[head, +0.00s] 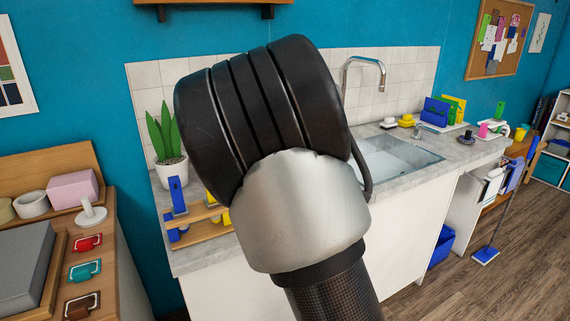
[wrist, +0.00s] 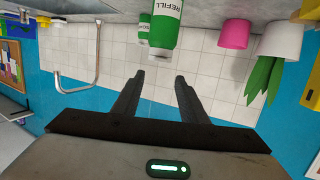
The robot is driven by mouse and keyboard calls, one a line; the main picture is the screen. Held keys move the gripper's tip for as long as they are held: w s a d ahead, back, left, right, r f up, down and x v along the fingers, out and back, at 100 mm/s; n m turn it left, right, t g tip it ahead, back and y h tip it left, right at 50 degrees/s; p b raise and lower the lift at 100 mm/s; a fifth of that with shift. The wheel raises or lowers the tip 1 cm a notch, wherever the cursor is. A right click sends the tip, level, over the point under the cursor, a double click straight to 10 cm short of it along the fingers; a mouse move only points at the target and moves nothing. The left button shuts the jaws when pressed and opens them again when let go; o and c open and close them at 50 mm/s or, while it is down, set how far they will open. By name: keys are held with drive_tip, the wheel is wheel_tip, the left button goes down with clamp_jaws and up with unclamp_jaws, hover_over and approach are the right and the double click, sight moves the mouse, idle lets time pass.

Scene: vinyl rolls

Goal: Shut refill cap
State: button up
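In the head view my arm hides the gripper and the bottles.
The faucet (head: 364,68) and sink (head: 395,160) are right of my arm. A potted plant (head: 168,145) and a wooden rack (head: 200,232) with blue items are on the left. A pink pot (wrist: 235,34) stands near the bottles in the wrist view.

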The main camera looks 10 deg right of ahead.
drive_tip(key=p+v, duration=0.2)
drive_tip(key=v, duration=1.3)
drive_tip(key=shift+p, duration=0.35)
drive_tip(key=shift+w+f, duration=0.1)
drive_tip(key=s+d+g, duration=0.2)
drive_tip(key=s+g, duration=0.8)
drive_tip(key=s, duration=1.8)
wheel_tip(320, 180, up, 15)
drive_tip(key=y+p, duration=0.1)
drive_tip(key=p, duration=1.3)
drive_tip(key=shift+w+a+f+n, duration=0.2)
drive_tip(key=shift+a+f+n, duration=0.05)
drive_tip(key=shift+a+n, duration=0.15)
